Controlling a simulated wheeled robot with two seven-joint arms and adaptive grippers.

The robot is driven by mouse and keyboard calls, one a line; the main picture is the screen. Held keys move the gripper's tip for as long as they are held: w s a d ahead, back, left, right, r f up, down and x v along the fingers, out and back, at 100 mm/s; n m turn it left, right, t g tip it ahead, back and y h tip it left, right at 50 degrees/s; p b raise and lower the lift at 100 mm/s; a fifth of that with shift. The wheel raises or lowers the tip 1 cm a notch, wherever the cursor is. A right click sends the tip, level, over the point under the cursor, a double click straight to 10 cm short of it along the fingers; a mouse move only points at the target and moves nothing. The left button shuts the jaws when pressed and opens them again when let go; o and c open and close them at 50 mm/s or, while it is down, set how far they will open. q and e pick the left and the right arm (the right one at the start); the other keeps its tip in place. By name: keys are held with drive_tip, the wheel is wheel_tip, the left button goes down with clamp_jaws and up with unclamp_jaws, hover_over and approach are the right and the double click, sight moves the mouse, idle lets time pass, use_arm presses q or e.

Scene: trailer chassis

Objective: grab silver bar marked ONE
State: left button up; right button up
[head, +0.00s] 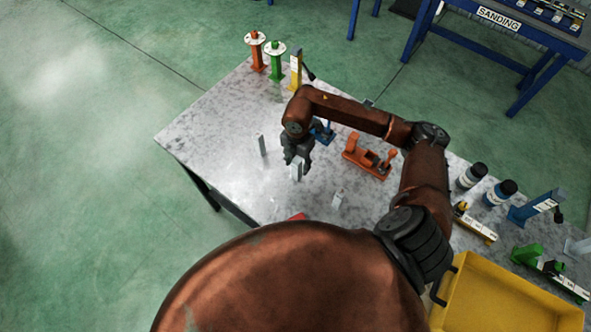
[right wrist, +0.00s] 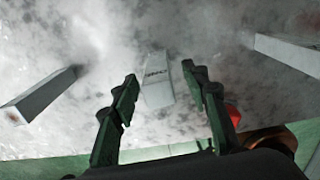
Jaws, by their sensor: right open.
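Three upright silver bars stand on the grey metal table. The middle silver bar (head: 296,173) is directly below my right gripper (head: 297,158). In the right wrist view this middle bar (right wrist: 157,82) shows between the two open fingers, with dark lettering near its top that I cannot read. A second silver bar (head: 262,145) stands to the left and a third silver bar (head: 338,198) to the lower right. In the right wrist view the side bars show at the left (right wrist: 42,95) and right (right wrist: 288,52), with no readable marking. My left gripper is out of view.
An orange fixture (head: 368,157) and a blue part (head: 321,132) sit close to my right arm. A yellow bin (head: 510,300) is at the lower right. The table's left side is clear.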

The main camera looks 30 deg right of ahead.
sight(297, 173)
wheel_tip(297, 173, down, 7)
drive_tip(key=shift+r+p, duration=0.15)
drive_tip(key=shift+p, duration=0.45)
drive_tip(key=shift+c, duration=0.3)
clamp_jaws()
